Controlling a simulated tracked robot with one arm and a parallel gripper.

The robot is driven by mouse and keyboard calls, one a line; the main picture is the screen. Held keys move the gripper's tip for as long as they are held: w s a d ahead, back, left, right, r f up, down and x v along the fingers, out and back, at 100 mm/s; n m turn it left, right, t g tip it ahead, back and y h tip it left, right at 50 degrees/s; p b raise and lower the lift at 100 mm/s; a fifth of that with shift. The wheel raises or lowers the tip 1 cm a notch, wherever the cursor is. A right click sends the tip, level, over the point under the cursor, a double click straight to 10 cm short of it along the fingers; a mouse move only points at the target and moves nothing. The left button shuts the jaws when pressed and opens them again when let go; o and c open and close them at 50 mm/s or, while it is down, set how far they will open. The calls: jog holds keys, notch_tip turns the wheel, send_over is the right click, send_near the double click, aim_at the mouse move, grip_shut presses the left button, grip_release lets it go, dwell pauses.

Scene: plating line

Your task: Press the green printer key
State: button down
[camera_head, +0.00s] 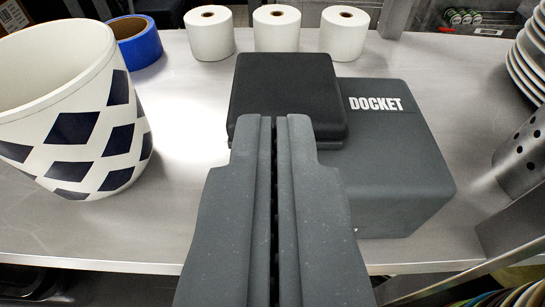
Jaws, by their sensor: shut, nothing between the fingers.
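The grey docket printer (415,170), marked "DOCKET" in white, stands on the steel counter right of centre. A black, flat-topped block (285,85) adjoins its left side; I cannot tell whether it is part of the printer. No green key shows; my gripper covers the near side of the block and part of the printer. My gripper (273,118) is shut and empty, pointing away from the camera, its tips overlapping the near edge of the black block. I cannot tell whether they touch it.
A white bin with dark diamonds (75,110) stands at the left, with blue tape (138,42) behind it. Several white paper rolls (277,28) line the back. Stacked plates (530,55) and a perforated metal holder (522,155) stand at the right. Bare counter (190,110) lies between bin and block.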

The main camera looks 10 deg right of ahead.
jog(key=shift+w+d+f+p, duration=0.1)
jog(key=shift+w+f+p, duration=0.15)
jog(key=shift+w+f, duration=0.4)
jog(key=shift+w+d+f+p, duration=0.1)
jog(key=shift+w+f+p, duration=0.2)
jog(key=shift+f, duration=0.6)
jog(key=shift+w+d+f+p, duration=0.1)
jog(key=shift+w+f+p, duration=0.05)
jog(key=shift+w+f, duration=0.55)
jog(key=shift+s+f, duration=0.1)
jog(key=shift+s, duration=0.05)
jog(key=shift+f, duration=0.1)
